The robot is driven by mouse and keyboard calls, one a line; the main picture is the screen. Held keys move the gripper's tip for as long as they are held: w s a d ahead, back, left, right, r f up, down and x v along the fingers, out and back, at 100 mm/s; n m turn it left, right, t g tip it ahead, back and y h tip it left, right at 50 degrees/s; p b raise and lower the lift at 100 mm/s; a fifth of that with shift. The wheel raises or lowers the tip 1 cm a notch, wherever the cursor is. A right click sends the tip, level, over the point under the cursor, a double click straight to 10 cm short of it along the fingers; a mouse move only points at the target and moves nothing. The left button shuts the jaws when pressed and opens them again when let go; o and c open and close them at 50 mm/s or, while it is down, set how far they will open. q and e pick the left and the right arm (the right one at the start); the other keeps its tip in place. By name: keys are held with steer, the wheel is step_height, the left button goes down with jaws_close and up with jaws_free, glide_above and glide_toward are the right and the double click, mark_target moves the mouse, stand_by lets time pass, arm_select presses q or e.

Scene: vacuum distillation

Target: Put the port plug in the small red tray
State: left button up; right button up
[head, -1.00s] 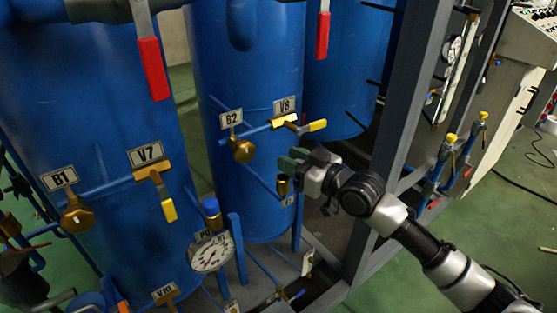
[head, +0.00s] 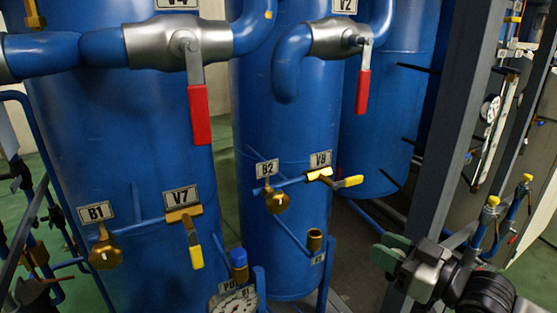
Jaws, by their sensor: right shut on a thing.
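My right gripper (head: 388,252), with green finger pads, is at the lower right of the head view. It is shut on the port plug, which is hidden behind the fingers. It is to the right of an open brass port (head: 314,240) in front of the middle blue column, clear of it. Another brass port beside the gauge carries a blue cap (head: 239,258). The small red tray does not show. My left gripper is out of view.
Blue columns (head: 285,120) fill the left and middle, with valves V7 (head: 184,215) and V8 (head: 319,173) and red-handled valves (head: 199,115) above. A grey frame post (head: 455,130) rises behind my right arm. A pressure gauge (head: 235,303) sits at the bottom.

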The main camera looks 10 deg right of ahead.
steer(key=s+a+f+m+t+h+p, duration=0.3)
steer(key=s+a+f+m+h+p, duration=0.1)
steer(key=s+a+f+m+h, duration=0.3)
steer(key=shift+s+a+f+h+p, duration=0.2)
steer(key=shift+s+f+h+p, duration=0.15)
steer(key=shift+f+h, duration=1.1)
steer(key=shift+r+h, duration=0.25)
steer(key=shift+r, duration=0.05)
steer(key=w+a+r+n+g+y, duration=0.4)
steer(key=a+r+n+y, duration=0.5)
steer(key=a+y, duration=0.35)
steer(key=w+a+f+n+g+y, duration=0.3)
steer(key=w+a+f+g, duration=0.1)
steer(key=g, duration=0.2)
steer(key=shift+a+n+y, duration=0.25)
steer(key=shift+n+y, duration=0.1)
steer(key=shift+n, duration=0.05)
steer(key=shift+s, duration=0.1)
steer(key=shift+r+n+g, duration=0.1)
steer(key=shift+n+g, duration=0.2)
steer(key=shift+g, duration=0.1)
